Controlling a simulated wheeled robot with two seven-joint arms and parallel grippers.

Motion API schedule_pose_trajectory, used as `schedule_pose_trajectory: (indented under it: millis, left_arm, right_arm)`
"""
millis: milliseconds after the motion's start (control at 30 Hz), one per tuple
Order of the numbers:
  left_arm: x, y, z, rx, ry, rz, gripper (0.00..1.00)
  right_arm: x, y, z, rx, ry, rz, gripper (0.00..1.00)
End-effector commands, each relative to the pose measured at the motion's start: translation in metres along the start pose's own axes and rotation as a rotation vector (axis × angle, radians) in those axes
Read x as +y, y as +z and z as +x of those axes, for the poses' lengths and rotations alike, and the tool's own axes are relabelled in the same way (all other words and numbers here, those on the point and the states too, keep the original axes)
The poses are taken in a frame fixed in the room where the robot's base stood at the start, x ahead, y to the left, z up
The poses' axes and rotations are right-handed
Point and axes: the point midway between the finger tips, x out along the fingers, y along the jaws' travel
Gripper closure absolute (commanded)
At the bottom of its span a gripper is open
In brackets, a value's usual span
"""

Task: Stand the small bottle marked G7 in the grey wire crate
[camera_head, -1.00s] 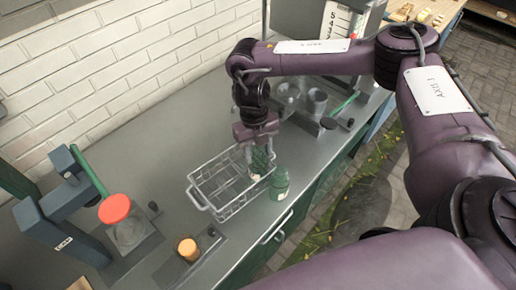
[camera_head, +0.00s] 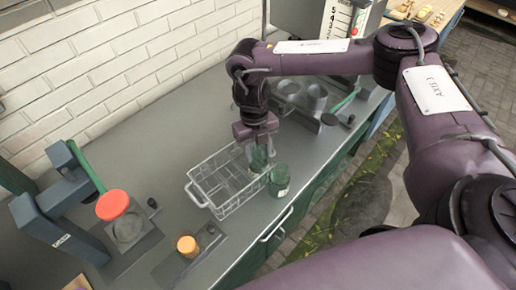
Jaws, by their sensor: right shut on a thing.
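The grey wire crate (camera_head: 212,187) stands on the grey counter, its handle end toward the lower left. My right gripper (camera_head: 258,146) points down over the crate's right end and is shut on a small dark green bottle (camera_head: 258,158), held upright at that end. I cannot tell whether its base touches the crate floor, and its marking is not readable. A second green bottle (camera_head: 279,181) with a pale label stands just right of the crate, close beside it. My left gripper is not in view.
A blue-grey device with a red round top (camera_head: 113,205) stands at the left. An orange-capped jar (camera_head: 188,246) stands on a plate at the front. Grey cups (camera_head: 316,98) and a green-handled device stand behind my right gripper.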

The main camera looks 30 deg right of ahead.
Motion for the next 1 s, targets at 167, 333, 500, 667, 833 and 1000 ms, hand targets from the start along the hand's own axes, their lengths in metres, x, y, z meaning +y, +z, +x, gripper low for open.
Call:
schedule_pose_trajectory:
  millis: [167, 333, 500, 667, 833, 1000]
  left_arm:
    - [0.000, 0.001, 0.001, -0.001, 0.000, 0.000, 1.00]
    - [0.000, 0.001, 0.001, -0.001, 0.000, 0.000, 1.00]
    - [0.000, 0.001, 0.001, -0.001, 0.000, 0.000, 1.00]
    - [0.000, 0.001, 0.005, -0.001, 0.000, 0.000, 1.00]
    - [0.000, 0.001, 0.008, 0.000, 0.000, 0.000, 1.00]
    - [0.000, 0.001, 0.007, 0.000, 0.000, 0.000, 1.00]
  right_arm:
    - [0.000, 0.001, 0.001, -0.001, 0.000, 0.000, 0.45]
    - [0.000, 0.000, 0.001, 0.000, 0.000, 0.000, 0.30]
    - [0.000, 0.000, 0.002, 0.000, 0.000, 0.000, 0.30]
    - [0.000, 0.002, -0.007, -0.003, 0.001, 0.000, 0.30]
    - [0.000, 0.002, -0.036, -0.006, 0.000, -0.003, 0.30]
    - [0.000, 0.002, -0.060, -0.005, -0.001, -0.001, 0.30]
